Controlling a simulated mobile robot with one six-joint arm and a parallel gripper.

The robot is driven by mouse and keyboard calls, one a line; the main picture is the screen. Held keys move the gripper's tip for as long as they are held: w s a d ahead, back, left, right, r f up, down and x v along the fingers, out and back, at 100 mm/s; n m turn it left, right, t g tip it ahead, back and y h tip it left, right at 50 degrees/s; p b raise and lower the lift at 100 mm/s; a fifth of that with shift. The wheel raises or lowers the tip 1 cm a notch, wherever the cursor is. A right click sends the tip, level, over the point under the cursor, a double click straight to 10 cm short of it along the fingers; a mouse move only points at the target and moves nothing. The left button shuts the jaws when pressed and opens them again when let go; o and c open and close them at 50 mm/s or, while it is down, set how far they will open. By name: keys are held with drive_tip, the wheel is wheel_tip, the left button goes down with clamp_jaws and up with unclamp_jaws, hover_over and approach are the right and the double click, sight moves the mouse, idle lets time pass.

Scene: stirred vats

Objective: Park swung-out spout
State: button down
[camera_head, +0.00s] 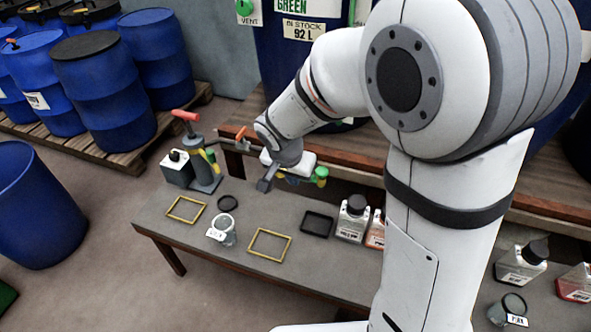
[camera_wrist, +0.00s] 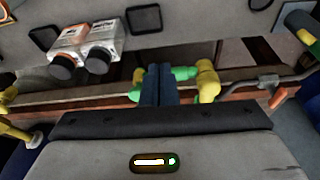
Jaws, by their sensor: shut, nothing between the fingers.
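My gripper (camera_head: 268,180) hangs above the back of the low grey bench, in front of the blue vat (camera_head: 275,50) labelled GREEN. In the wrist view its fingers (camera_wrist: 158,78) are together and empty. A green and yellow valve (camera_wrist: 206,80) shows just behind and right of the fingertips; its green end (camera_head: 321,175) also shows in the head view. I cannot tell whether the fingers touch it. A grey pipe piece with an orange tip (camera_head: 241,135) sticks out left of my wrist; a similar grey piece (camera_wrist: 268,82) is right in the wrist view. Which part is the spout is unclear.
The bench (camera_head: 180,236) carries yellow frames (camera_head: 268,245), a small labelled cup (camera_head: 222,230), a black tray (camera_head: 317,223) and white bottles (camera_head: 352,218). A red-handled pump (camera_head: 200,155) stands at its left end. Blue drums (camera_head: 105,90) stand on a pallet behind left.

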drive_tip(key=w+d+f, duration=0.2)
drive_tip(key=w+f, duration=0.3)
drive_tip(key=shift+d+f, duration=0.2)
drive_tip(key=shift+f, duration=0.2)
